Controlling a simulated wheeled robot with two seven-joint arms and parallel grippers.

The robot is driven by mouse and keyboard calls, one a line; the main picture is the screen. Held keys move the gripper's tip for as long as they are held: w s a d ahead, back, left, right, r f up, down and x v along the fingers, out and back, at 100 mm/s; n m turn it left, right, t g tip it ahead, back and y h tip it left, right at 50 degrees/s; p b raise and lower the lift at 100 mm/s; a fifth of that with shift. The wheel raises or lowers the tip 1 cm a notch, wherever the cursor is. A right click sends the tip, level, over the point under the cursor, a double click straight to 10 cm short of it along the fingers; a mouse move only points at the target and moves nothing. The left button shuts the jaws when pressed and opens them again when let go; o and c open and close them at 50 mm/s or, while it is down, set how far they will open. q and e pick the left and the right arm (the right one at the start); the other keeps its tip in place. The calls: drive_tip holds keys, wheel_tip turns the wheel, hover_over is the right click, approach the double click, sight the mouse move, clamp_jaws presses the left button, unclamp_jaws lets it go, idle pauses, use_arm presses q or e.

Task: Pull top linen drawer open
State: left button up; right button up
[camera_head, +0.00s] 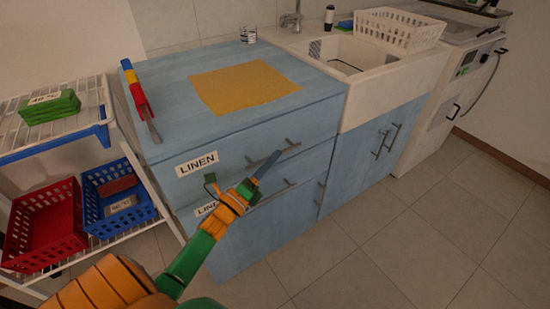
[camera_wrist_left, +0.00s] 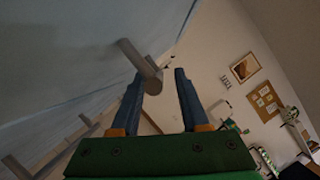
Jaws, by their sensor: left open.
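The top linen drawer (camera_head: 236,153) is the upper front of the blue cabinet, marked by a LINEN label (camera_head: 197,164). It looks closed. Its grey bar handle (camera_head: 291,145) is partly hidden behind my left gripper (camera_head: 265,165), which is at the drawer front. In the left wrist view the gripper (camera_wrist_left: 163,82) is open, with a grey handle bar (camera_wrist_left: 138,60) reaching toward the gap between its fingers. I cannot tell whether the fingers touch it. My right gripper is not in view.
A second drawer with its own handle (camera_head: 275,190) lies below. A yellow cloth (camera_head: 243,86) and a red-and-blue tool (camera_head: 138,98) lie on the cabinet top. A rack with red (camera_head: 45,228) and blue (camera_head: 113,216) baskets stands left. The floor in front is clear.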

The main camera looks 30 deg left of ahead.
use_arm(q)
drive_tip(key=shift+x, duration=1.1)
drive_tip(key=shift+f, duration=0.1)
clamp_jaws()
idle(0.4)
